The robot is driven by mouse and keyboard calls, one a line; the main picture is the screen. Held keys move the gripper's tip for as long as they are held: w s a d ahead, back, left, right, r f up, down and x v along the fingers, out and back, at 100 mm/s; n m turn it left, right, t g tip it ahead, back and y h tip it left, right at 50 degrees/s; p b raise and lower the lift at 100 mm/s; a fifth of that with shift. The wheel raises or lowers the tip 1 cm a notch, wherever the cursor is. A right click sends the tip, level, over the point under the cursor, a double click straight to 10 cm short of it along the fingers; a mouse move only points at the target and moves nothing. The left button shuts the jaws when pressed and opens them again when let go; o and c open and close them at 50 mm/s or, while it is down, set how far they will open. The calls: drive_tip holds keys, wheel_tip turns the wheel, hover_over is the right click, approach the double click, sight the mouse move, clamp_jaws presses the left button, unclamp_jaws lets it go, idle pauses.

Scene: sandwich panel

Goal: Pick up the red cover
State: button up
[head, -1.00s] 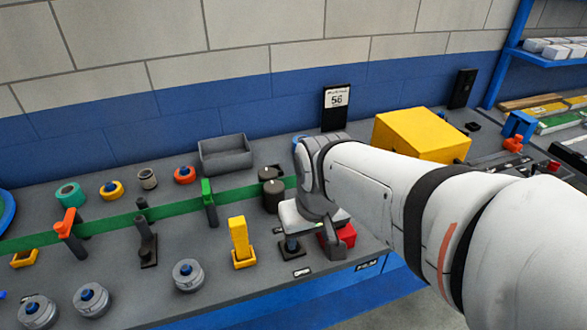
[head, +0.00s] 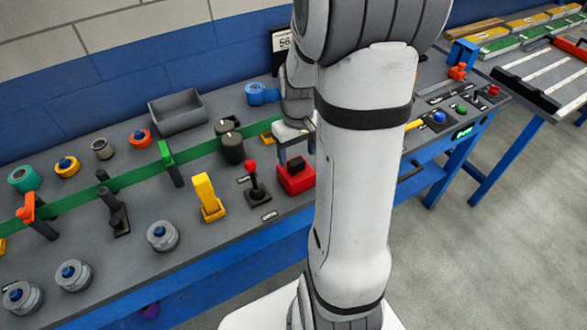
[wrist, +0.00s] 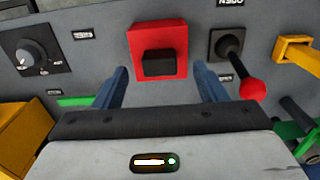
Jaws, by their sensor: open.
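The red cover (head: 296,182), a square red block with a black raised part facing up, sits on the grey panel near its front edge in the head view. In the wrist view the red cover (wrist: 180,62) is ahead of the fingers, near the top middle. My gripper (wrist: 160,73) is open, its two blue-grey fingers spread to either side of the cover's line, with nothing between them. In the head view my gripper (head: 297,152) is just above and behind the cover. I cannot tell whether a finger touches it.
A joystick with a red ball (head: 251,166) stands close left of the cover; it also shows in the wrist view (wrist: 252,88). A yellow lever (head: 207,192) is further left. A black dial (wrist: 31,53) and a yellow block (wrist: 22,135) are at the wrist view's left.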

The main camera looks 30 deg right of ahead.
sight(296, 161)
drive_tip(key=shift+w+f, duration=0.15)
drive_tip(key=shift+f, duration=1)
drive_tip(key=shift+w+f, duration=0.15)
drive_tip(key=shift+f, duration=0.95)
drive_tip(key=shift+c, duration=0.5)
drive_tip(key=c, duration=1)
wheel_tip(296, 161, up, 10)
drive_tip(key=shift+r, duration=0.1)
drive_tip(key=shift+r+p, duration=0.7)
drive_tip(key=shift+r, duration=0.25)
